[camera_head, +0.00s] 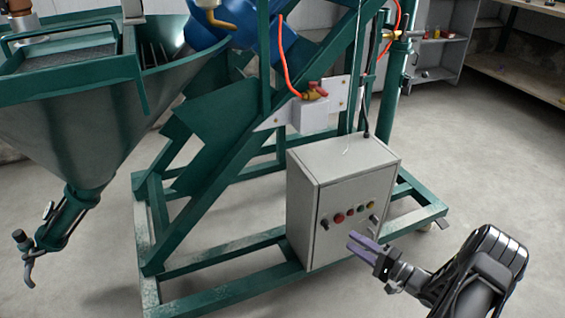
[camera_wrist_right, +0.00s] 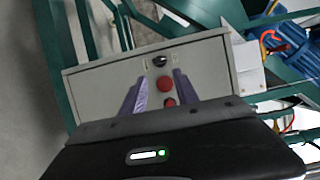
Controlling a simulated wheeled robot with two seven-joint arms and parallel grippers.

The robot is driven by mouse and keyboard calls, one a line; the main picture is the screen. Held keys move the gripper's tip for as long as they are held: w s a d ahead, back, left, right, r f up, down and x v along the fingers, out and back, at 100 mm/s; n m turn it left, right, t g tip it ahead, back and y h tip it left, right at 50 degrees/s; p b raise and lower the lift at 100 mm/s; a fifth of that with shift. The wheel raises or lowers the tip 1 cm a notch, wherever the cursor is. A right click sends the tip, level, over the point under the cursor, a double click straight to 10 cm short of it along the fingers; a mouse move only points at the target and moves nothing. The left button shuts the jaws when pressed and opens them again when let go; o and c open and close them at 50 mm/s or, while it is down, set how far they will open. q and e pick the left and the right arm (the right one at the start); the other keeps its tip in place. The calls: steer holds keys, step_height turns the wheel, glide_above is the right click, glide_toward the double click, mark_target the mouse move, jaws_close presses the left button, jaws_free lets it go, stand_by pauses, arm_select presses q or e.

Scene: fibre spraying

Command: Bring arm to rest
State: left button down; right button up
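My right gripper (camera_head: 358,246) comes in from the lower right in the head view, its purple fingers pointing left in front of the lower part of the grey control box (camera_head: 310,230). In the right wrist view my right gripper (camera_wrist_right: 159,82) shows two purple fingers spread apart with nothing between them. Beyond the gap lies the face of the control box (camera_wrist_right: 100,78), with a dark knob (camera_wrist_right: 159,61) and red buttons (camera_wrist_right: 165,83). I cannot tell how close the fingertips are to the face. My left arm and gripper are not in view.
The box stands on a green frame (camera_head: 215,248) of the spraying machine, with a large hopper (camera_head: 75,130) at left. An orange hose (camera_head: 286,62) hangs above. Shelves (camera_head: 440,45) stand at the back right. Open floor (camera_head: 500,160) lies right of the machine.

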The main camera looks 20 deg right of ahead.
step_height(320, 180, down, 10)
steer(key=d+n+g+h, duration=0.2)
steer(key=d+g+h, duration=0.1)
steer(key=h, duration=0.3)
steer(key=s+a+f+n+g, duration=0.1)
steer(key=a+f+g, duration=0.15)
steer(key=a, duration=0.35)
steer(key=s+a+f+n+g, duration=0.1)
steer(key=s+a+f+g, duration=0.1)
steer(key=a+f, duration=0.25)
steer(key=s+a+n+g+y, duration=0.1)
steer(key=s+a+n+g, duration=0.15)
steer(key=s+a, duration=0.45)
steer(key=s+a+r+n+g+y, duration=0.1)
steer(key=s+a+n+g, duration=0.2)
steer(key=a, duration=0.9)
steer(key=s+a+n+g+y, duration=0.1)
steer(key=s+a+g, duration=0.2)
steer(key=s+a, duration=0.45)
steer(key=a+r+n+p, duration=0.1)
steer(key=a+r+p, duration=0.2)
steer(key=r+p, duration=1)
steer(key=a+r+p, duration=0.3)
steer(key=r+p, duration=1)
steer(key=r, duration=0.3)
steer(key=shift+w+a+n+y+p, duration=0.15)
steer(key=shift+a+n+y+p, duration=0.2)
steer(key=shift+a+y+p, duration=0.05)
